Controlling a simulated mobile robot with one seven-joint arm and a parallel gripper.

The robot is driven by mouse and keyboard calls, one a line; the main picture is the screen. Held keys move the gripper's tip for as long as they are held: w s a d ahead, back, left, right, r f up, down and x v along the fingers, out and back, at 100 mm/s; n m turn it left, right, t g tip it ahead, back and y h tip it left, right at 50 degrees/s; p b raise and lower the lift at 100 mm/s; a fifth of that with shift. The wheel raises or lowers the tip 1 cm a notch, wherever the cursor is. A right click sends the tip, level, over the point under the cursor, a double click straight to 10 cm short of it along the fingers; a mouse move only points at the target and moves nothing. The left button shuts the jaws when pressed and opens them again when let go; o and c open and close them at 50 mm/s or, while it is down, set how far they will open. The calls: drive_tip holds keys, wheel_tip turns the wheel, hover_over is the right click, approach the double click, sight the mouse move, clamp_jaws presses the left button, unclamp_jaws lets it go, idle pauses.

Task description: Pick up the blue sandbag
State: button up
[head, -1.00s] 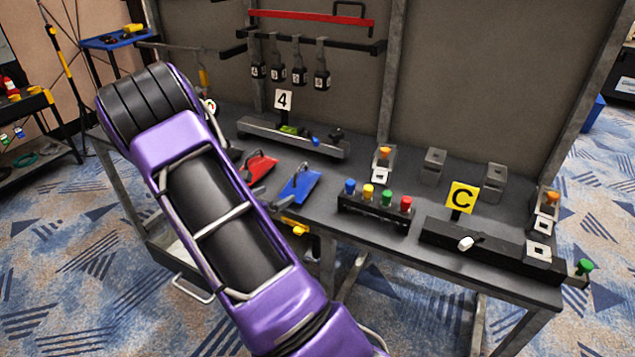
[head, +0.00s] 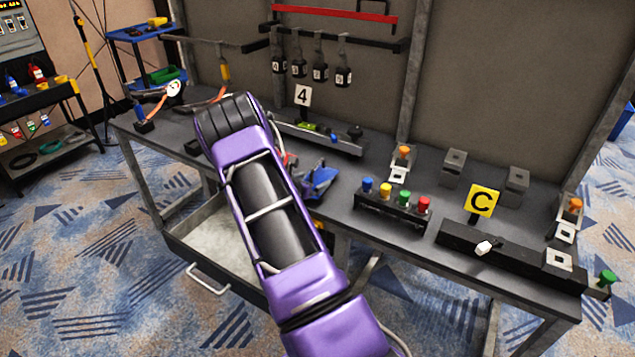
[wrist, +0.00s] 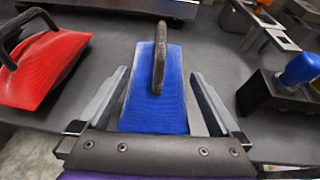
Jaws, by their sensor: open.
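The blue sandbag (wrist: 180,85) lies flat on the grey bench, with a dark loop handle standing on its top. In the wrist view it sits between the two open fingers of my gripper (wrist: 165,105), with a finger along each side. I cannot tell whether the fingers touch it. In the head view the blue sandbag (head: 319,180) is partly covered by my gripper (head: 305,178), and my arm hides much of that area.
A red sandbag (wrist: 45,65) lies to the left of the blue one. A black block with blue, yellow, green and red knobs (head: 393,205) stands close on the right. A long metal rail fixture (head: 345,145) is behind. An open drawer (head: 215,245) hangs below the bench.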

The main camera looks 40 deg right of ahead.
sight(315, 177)
drive_tip(key=x, duration=0.4)
drive_tip(key=shift+w+d+f, duration=0.15)
drive_tip(key=shift+w+f, duration=0.05)
drive_tip(key=shift+c, duration=0.2)
clamp_jaws()
drive_tip(key=shift+r, duration=0.25)
